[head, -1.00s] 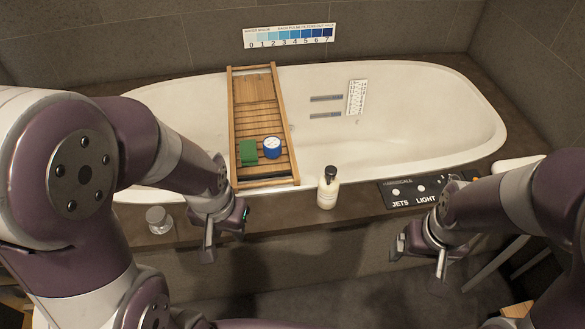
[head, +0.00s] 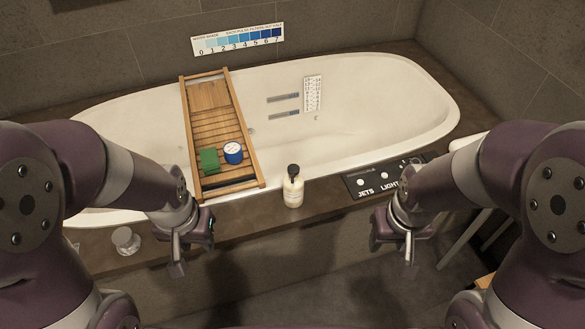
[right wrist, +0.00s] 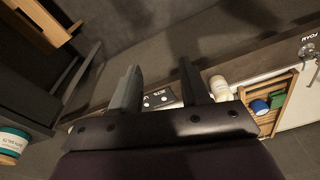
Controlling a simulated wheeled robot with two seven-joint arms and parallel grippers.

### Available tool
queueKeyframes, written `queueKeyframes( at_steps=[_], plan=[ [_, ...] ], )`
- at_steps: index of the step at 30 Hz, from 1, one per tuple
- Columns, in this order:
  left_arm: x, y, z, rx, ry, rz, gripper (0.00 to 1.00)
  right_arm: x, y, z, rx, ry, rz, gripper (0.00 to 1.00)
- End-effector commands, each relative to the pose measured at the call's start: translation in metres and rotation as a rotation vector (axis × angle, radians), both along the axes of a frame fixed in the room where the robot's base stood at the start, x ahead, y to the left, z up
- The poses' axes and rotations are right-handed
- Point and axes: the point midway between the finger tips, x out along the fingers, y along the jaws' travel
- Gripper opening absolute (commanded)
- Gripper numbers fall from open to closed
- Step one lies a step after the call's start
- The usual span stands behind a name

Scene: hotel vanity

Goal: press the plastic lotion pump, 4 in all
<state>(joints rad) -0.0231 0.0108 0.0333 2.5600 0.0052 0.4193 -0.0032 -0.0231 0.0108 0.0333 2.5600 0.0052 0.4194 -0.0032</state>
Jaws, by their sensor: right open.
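The lotion bottle (head: 293,190), cream with a dark pump top (head: 293,171), stands upright on the tub's front ledge in the head view. It also shows in the right wrist view (right wrist: 221,88), beyond the fingers. My left gripper (head: 190,255) hangs in front of the ledge, left of the bottle and apart from it; its jaw opening is hard to make out. My right gripper (head: 393,248) is in front of the ledge, right of the bottle and apart from it. In the right wrist view its two fingers (right wrist: 158,88) are spread with nothing between them.
A wooden tray (head: 251,184) lies across the white bathtub (head: 345,142) with a green block (head: 209,161) and a blue tin (head: 233,153). A control panel (head: 375,180) is right of the bottle. A glass jar (head: 125,240) stands left on the ledge.

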Motion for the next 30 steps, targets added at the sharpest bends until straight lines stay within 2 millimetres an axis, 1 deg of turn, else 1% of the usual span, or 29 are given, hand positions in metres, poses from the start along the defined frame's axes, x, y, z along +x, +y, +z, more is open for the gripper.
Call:
queueKeyframes(
  at_steps=[1,2,3,4,30],
  plan=[
    [0.0000,0.0000,0.0000,0.000,0.000,0.000,0.38,0.0000,0.0000,0.0000,0.000,0.000,0.000,0.28],
    [0.0000,0.0000,0.0000,0.000,0.000,0.000,0.38,0.0000,0.0000,0.0000,0.000,0.000,0.000,0.18],
    [0.0000,0.0000,0.0000,0.000,0.000,0.000,0.38,0.0000,0.0000,0.0000,0.000,0.000,0.000,0.05],
    [0.0000,0.0000,0.0000,0.000,0.000,0.000,0.38,0.0000,0.0000,0.0000,0.000,0.000,0.000,0.00],
    [0.0000,0.0000,0.0000,0.000,0.000,0.000,0.38,0.0000,0.0000,0.0000,0.000,0.000,0.000,0.00]
  ],
)
